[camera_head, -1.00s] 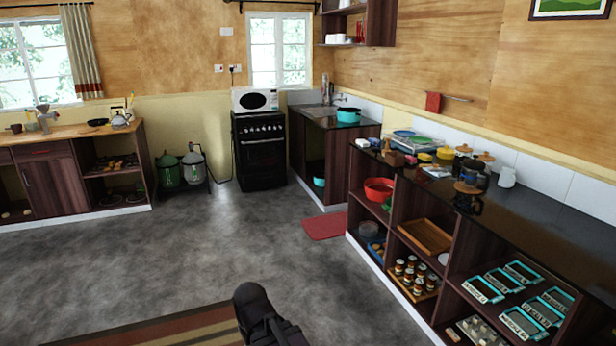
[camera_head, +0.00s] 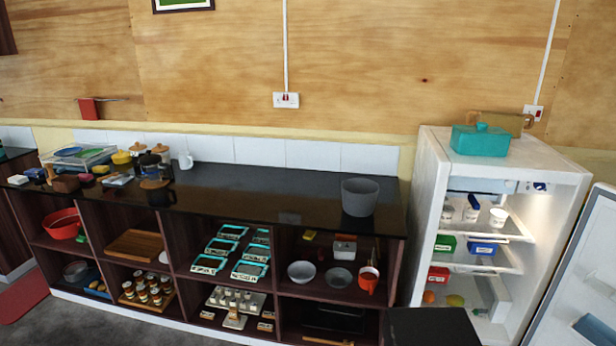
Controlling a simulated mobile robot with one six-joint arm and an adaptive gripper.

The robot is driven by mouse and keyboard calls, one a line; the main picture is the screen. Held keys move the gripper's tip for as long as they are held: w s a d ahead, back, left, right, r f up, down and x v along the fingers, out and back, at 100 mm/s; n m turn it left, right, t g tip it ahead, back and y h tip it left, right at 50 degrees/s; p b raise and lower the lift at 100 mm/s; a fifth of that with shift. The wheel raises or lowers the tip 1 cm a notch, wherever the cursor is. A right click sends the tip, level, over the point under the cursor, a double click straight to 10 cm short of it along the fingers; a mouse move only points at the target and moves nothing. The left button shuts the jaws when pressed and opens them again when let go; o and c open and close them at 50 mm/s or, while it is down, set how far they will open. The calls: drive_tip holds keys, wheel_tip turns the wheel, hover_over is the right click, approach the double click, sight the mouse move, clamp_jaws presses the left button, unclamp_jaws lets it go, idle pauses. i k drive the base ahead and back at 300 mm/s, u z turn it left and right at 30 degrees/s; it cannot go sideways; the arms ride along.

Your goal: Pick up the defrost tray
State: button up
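I cannot make out for certain which thing is the defrost tray. A black flat tray-like thing (camera_head: 333,318) lies in the low right compartment of the counter, dim and partly in shadow. A wooden tray (camera_head: 135,245) stands in an upper shelf compartment further left. An open white fridge (camera_head: 428,200) at the right holds pots, boxes and fruit on its shelves. My gripper is not in view. A dark block at the bottom edge is cut off, and I cannot tell what it is.
The dark countertop (camera_head: 270,190) is mostly clear, with a grey bucket (camera_head: 360,196) near its right end and pots and dishes crowded at the left. The fridge door (camera_head: 590,275) stands open at the far right. A teal dish (camera_head: 481,140) is on top of the fridge.

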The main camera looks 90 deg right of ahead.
sight(472, 198)
drive_tip(key=z, duration=0.35)
drive_tip(key=k, duration=0.15)
drive_tip(key=z, duration=3)
drive_tip(key=i, duration=1)
drive_tip(key=z, duration=0.1)
